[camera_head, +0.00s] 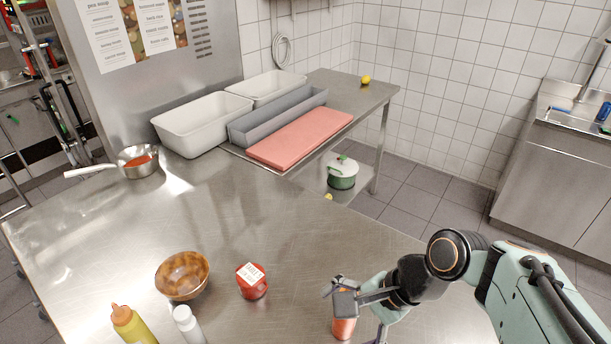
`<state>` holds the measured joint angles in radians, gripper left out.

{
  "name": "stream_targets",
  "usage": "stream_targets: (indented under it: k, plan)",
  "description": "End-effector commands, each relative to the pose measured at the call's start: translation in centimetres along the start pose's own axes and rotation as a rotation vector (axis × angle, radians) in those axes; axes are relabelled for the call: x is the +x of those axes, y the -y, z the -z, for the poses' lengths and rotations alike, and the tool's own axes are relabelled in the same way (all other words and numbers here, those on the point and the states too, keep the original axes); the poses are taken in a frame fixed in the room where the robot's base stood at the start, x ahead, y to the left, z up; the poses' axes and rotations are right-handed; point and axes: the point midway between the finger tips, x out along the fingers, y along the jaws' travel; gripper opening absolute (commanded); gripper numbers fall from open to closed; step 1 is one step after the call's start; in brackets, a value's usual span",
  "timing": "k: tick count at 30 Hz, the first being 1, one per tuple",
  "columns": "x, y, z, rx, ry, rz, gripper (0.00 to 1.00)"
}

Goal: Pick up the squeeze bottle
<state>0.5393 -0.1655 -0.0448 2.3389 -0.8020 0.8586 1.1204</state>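A yellow squeeze bottle (132,325) with an orange cap stands at the lower left of the steel table, cut off by the bottom edge. A white bottle (188,326) stands just right of it, also cut off. My gripper (343,300) is at the lower right, well to the right of both bottles. An orange-red object (343,329) shows directly below and partly behind its fingers. Its shape is mostly hidden, so I cannot tell whether it is another bottle or whether the fingers touch it. The finger opening is not clear from this angle.
On the steel table (235,215) are a brown bowl (182,280), a red can with a white label (252,282) and a saucepan (139,162). White bins (203,124) and a pink board (300,138) lie at the back. The table's middle is clear.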

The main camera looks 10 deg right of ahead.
Motion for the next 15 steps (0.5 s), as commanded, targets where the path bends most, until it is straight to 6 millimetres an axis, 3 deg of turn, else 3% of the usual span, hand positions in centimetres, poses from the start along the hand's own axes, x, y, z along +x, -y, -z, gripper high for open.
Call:
stream_targets:
  k: [1,6,15]
  plan:
    - [0.1,0.5,1.3,0.154,0.028,0.069,0.84]
    - [-0.8,2.1,4.4,0.593,0.151,0.291,0.84]
    - [-4.7,2.9,9.5,1.182,0.442,0.611,0.84]
